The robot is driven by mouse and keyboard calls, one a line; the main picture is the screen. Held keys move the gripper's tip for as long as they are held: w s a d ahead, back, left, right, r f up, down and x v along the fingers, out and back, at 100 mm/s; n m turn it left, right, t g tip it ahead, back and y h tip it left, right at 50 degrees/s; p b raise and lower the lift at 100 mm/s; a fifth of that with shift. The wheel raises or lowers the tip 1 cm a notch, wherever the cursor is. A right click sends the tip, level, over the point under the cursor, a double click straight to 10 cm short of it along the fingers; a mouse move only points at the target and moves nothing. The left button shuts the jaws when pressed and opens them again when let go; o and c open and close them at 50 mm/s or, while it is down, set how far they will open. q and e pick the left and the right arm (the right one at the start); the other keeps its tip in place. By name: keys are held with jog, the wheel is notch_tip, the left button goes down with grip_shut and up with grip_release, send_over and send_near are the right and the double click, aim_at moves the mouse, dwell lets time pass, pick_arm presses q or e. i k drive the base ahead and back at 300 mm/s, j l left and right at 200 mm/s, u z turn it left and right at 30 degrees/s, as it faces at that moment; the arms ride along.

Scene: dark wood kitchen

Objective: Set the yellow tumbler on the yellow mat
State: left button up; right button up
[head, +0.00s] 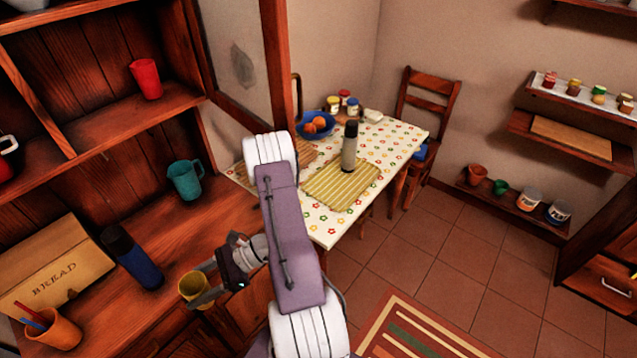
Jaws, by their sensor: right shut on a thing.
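The yellow tumbler (193,287) is at the wooden cupboard counter, low left of centre in the head view. My right gripper (205,287) is shut on it, with the fingers around its sides. I cannot tell whether the tumbler's base touches the counter. The yellow striped mat (335,194) lies on the dining table, beyond and to the right of my arm. A grey bottle with a dark cap (349,148) stands upright at the mat's back part. My left gripper is not in view.
On the counter are a blue bottle (133,258), a teal mug (186,180), a bread box (55,265) and an orange cup (52,332) with utensils. The flowered table (400,135) also holds a blue fruit bowl (316,126) and jars. The mat's front part is clear.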

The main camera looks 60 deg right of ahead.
aim_at(336, 192)
jog(key=l+z, duration=0.6)
jog(key=i+l+z, duration=0.35)
jog(key=l+z, duration=0.15)
